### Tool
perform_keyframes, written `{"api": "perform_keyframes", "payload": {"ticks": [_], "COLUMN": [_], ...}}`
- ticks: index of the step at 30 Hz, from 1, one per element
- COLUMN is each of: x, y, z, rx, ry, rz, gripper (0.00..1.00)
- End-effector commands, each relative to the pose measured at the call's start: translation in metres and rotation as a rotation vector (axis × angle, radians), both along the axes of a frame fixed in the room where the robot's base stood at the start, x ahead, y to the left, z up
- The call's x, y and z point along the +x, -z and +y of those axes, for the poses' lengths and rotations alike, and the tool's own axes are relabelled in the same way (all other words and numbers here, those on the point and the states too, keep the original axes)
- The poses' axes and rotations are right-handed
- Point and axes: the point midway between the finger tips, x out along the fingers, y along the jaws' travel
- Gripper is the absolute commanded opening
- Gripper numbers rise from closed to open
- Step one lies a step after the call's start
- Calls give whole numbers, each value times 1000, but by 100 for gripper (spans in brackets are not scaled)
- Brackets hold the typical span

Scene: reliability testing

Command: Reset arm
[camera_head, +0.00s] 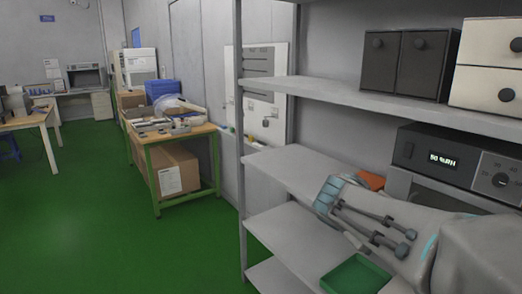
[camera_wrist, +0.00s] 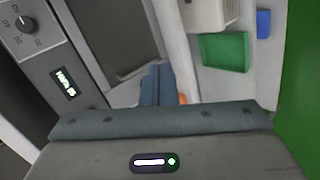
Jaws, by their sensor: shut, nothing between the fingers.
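My arm reaches in from the lower right of the head view, in front of a metal shelf unit (camera_head: 380,102). My gripper (camera_head: 327,194) is over the middle shelf level, left of a device with a lit display (camera_head: 443,158). In the wrist view, the blue-grey fingers of my gripper (camera_wrist: 157,85) are together with nothing between them. An orange item (camera_head: 371,180) lies on the shelf behind my arm and shows partly beside the fingers in the wrist view (camera_wrist: 183,98).
A green tray (camera_head: 357,275) sits on a lower shelf below my arm. Dark drawers (camera_head: 410,62) and white drawers (camera_head: 487,64) stand on the shelf above. A blue item (camera_wrist: 263,24) is beside the tray. Green floor (camera_head: 90,230) is open to the left.

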Motion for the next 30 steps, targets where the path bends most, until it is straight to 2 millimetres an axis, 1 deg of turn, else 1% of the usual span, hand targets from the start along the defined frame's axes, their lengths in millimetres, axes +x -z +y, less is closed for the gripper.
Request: {"api": "perform_keyframes", "payload": {"ticks": [1,5,6,9,13,15,19,23,30], "x": [-16,-52,-63,-87,-111,-120,-130,-132,-132], "y": [5,33,40,54,67,70,74,76,77], "z": [6,28,36,59,87,98,113,118,118], "rx": [76,294,359,525,710,787,876,906,906], "ry": [19,67,82,121,168,185,211,219,219], "rz": [14,49,56,67,68,64,59,57,57], "gripper": [0,0,0,0,0,0,0,0,0]}}
